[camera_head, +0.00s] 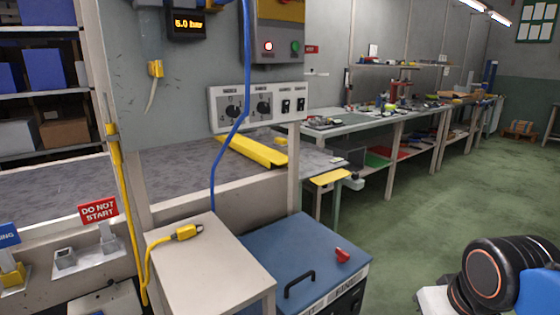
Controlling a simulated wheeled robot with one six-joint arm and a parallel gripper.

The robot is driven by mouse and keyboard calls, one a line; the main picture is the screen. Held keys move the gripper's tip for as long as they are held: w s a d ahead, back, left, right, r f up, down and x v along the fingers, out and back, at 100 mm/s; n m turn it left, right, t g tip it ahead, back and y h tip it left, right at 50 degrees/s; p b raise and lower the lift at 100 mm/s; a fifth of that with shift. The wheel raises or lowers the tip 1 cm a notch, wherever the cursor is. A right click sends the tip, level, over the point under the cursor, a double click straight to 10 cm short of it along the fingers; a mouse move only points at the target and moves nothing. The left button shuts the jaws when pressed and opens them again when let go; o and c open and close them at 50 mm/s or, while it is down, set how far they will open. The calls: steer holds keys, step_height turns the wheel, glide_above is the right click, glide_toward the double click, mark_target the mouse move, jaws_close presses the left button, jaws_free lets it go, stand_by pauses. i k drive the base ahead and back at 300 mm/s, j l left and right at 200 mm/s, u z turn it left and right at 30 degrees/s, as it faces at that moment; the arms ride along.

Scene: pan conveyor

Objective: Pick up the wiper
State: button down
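I cannot pick out a wiper with certainty. A long yellow bar (251,151) lies on the grey conveyor surface (185,178), behind the blue hose; I cannot tell whether it is the wiper. My gripper is out of view.
A beige table (205,265) holds a yellow plug (187,232) on a cable. A blue cabinet (300,250) with a red item (342,255) stands beside it. A blue hose (230,138) hangs before the control panel (258,105). Green floor (430,215) is open at right.

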mark_target(280, 142)
steer(key=u, duration=0.2)
steer(key=i+l+u, duration=0.15)
steer(key=l, duration=0.45)
steer(key=i+l+u, duration=0.2)
steer(key=l, duration=0.4)
steer(key=i+l+u, duration=0.15)
steer(key=i+l, duration=0.15)
steer(key=l, duration=0.35)
steer(key=i+l+u, duration=0.15)
steer(key=l, duration=0.5)
steer(key=l+u, duration=0.2)
steer(key=l, duration=0.5)
steer(key=i+l+u, duration=0.15)
steer(key=l, duration=0.55)
steer(key=i+l+u, duration=0.1)
steer(key=u, duration=0.45)
steer(key=i+l+u, duration=0.15)
steer(key=l, duration=0.4)
steer(key=i+l+u, duration=0.15)
steer(key=l, duration=0.4)
steer(key=i+l+u, duration=0.15)
steer(key=l, duration=0.4)
steer(key=l+u, duration=0.15)
steer(key=l, duration=0.4)
steer(key=i, duration=0.05)
